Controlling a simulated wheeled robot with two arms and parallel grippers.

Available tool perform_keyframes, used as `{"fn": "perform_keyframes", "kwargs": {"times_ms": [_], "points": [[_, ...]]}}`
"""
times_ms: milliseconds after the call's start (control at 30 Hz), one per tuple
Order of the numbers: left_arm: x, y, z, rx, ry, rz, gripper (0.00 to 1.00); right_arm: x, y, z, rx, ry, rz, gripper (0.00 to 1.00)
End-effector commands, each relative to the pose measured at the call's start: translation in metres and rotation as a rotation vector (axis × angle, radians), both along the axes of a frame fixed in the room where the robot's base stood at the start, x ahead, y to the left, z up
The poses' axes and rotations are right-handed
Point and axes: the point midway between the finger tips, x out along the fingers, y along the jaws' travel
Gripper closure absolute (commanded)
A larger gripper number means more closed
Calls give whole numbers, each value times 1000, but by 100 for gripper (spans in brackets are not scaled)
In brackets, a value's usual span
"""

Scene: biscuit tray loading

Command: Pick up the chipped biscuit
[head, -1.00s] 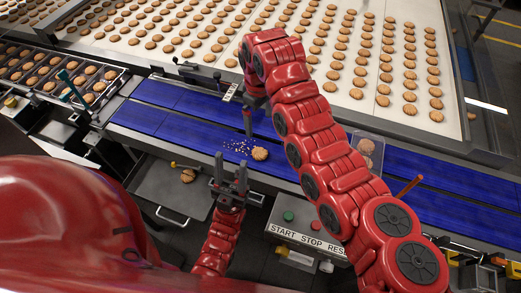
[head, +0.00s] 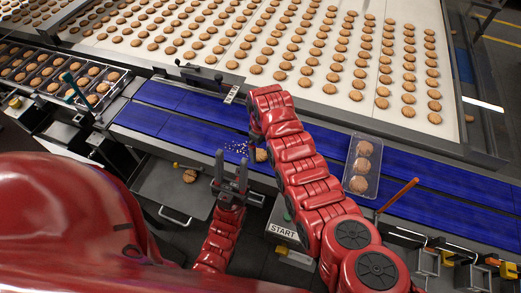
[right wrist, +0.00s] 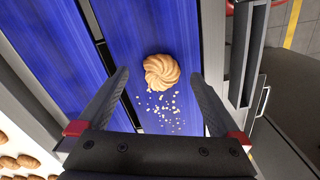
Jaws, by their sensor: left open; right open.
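A round golden biscuit with a swirl pattern (right wrist: 161,72) lies on the blue conveyor belt, with crumbs scattered beside it. No clear chip shows on its edge. My left gripper (head: 231,158) is open and empty, pointing up near the belt's front edge.
A clear tray with several biscuits (head: 376,183) stands on the belt to the right. A grey bin with a broken biscuit (head: 190,175) is at front left. Rows of biscuits cover the white oven belt (head: 300,90) behind. Black trays (head: 55,85) are at far left.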

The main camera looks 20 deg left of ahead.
Motion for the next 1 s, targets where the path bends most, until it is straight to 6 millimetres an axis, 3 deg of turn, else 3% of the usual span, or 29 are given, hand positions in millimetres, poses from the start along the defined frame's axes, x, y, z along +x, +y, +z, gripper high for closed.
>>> {"fn": "perform_keyframes", "kwargs": {"times_ms": [200, 500, 800, 1000], "points": [[0, 0, 4, 0, 1, 0, 50, 0, 0, -14, 1, 0, -1, 0], [0, 0, 4, 0, 1, 0, 50, 0, 0, -16, 2, -2, -1, 0], [0, 0, 4, 0, 1, 0, 50, 0, 0, -16, 2, -1, -1, 50], [0, 0, 4, 0, 1, 0, 50, 0, 0, -16, 2, -1, -1, 51]]}}
